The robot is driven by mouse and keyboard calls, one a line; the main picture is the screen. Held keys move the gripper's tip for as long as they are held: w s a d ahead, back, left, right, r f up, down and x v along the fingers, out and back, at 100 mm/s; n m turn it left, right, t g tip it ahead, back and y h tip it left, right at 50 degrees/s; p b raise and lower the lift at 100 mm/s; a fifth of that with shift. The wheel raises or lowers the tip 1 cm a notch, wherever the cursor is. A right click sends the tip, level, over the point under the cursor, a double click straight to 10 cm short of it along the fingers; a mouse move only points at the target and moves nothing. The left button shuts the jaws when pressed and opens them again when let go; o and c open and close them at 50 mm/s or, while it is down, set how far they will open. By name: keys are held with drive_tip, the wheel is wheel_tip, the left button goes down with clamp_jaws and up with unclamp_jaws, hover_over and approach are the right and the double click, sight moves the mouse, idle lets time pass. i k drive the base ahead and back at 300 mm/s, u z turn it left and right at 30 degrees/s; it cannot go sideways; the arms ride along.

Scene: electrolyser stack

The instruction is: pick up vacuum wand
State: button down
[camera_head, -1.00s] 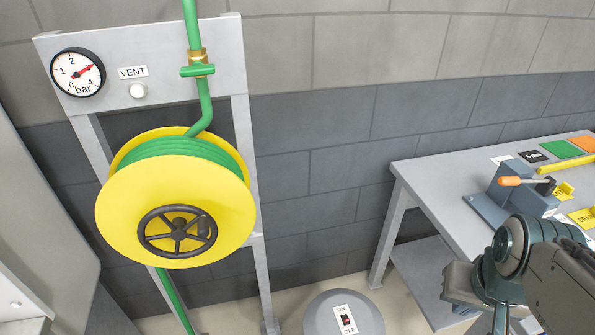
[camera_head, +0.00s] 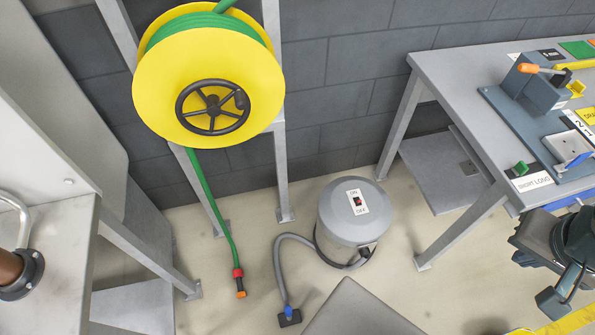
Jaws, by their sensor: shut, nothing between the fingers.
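The vacuum wand (camera_head: 289,317) lies on the floor at the bottom centre. It has a small dark head with a blue collar. A grey hose (camera_head: 279,262) curves from it to the grey vacuum canister (camera_head: 337,228), which stands upright with a red switch on an ON/OFF label. Part of my arm shows at the right edge, well to the right of the wand and apart from it. Nothing covers the wand.
A yellow reel (camera_head: 165,85) with a green hose hangs on a grey frame; the hose end (camera_head: 239,285) hangs left of the wand. A workbench (camera_head: 450,85) stands right, a grey cabinet (camera_head: 40,150) left. A grey slab (camera_head: 360,312) lies close right of the wand. Floor between is clear.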

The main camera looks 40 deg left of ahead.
sight(289, 314)
drive_tip(key=z, duration=0.15)
drive_tip(key=k, duration=0.65)
drive_tip(key=u, duration=0.75)
drive_tip(key=k, duration=0.7)
drive_tip(key=z, duration=0.7)
drive_tip(key=i, duration=2.1)
drive_tip(key=u, duration=1.9)
